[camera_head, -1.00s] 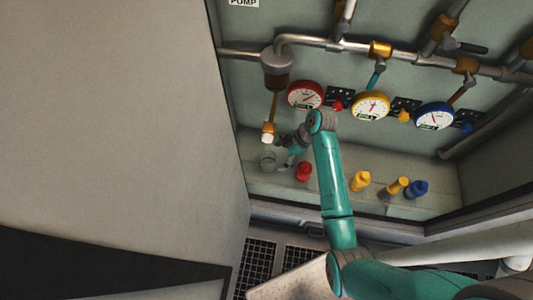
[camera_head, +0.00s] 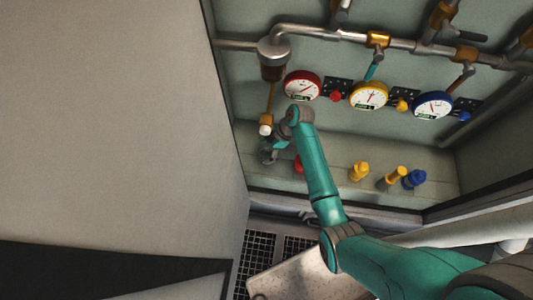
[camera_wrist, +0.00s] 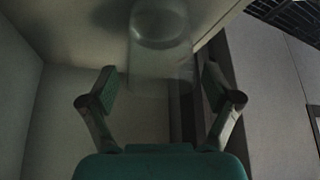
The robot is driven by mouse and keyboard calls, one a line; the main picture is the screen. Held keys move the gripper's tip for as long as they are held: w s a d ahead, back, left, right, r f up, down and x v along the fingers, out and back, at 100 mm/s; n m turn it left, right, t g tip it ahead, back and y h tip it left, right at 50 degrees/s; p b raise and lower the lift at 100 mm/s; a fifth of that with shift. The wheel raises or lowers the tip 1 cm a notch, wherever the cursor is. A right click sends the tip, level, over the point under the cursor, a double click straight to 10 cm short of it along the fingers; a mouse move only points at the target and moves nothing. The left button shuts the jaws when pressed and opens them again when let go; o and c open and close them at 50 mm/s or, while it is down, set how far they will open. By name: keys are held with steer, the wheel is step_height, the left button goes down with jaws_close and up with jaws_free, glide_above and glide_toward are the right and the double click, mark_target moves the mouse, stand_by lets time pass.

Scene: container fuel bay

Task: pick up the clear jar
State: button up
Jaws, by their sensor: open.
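The clear jar (camera_wrist: 160,60) is see-through and shows in the wrist view at the top middle, just beyond and between the two fingertips. My gripper (camera_wrist: 158,88) is open, with one finger on each side of the jar's near part and nothing clamped. In the head view the jar (camera_head: 266,157) stands at the left end of the bay's shelf, below the white-tipped nozzle (camera_head: 265,130). My gripper (camera_head: 276,147) is beside it there, and the wrist covers part of that area. Whether the fingers touch the jar I cannot tell.
A red object (camera_head: 298,164) is partly hidden behind my arm. Yellow (camera_head: 359,171), orange-yellow (camera_head: 392,178) and blue (camera_head: 414,179) objects stand further right on the shelf (camera_head: 330,180). Red, yellow and blue gauges hang above. The bay's left wall edge is close to the jar.

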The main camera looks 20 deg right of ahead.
steer(key=shift+x, duration=0.9)
steer(key=c, duration=1.4)
steer(key=shift+r, duration=0.15)
steer(key=shift+r, duration=0.35)
steer(key=shift+s+d+r, duration=0.1)
steer(key=shift+d, duration=0.05)
steer(key=d, duration=0.2)
steer(key=s+d, duration=0.1)
steer(key=d, duration=0.4)
steer(key=shift+s+d+r, duration=0.1)
steer(key=shift+s+d, duration=0.1)
steer(key=shift+d, duration=0.15)
steer(key=shift+a+r, duration=0.1)
steer(key=shift+r, duration=6.6)
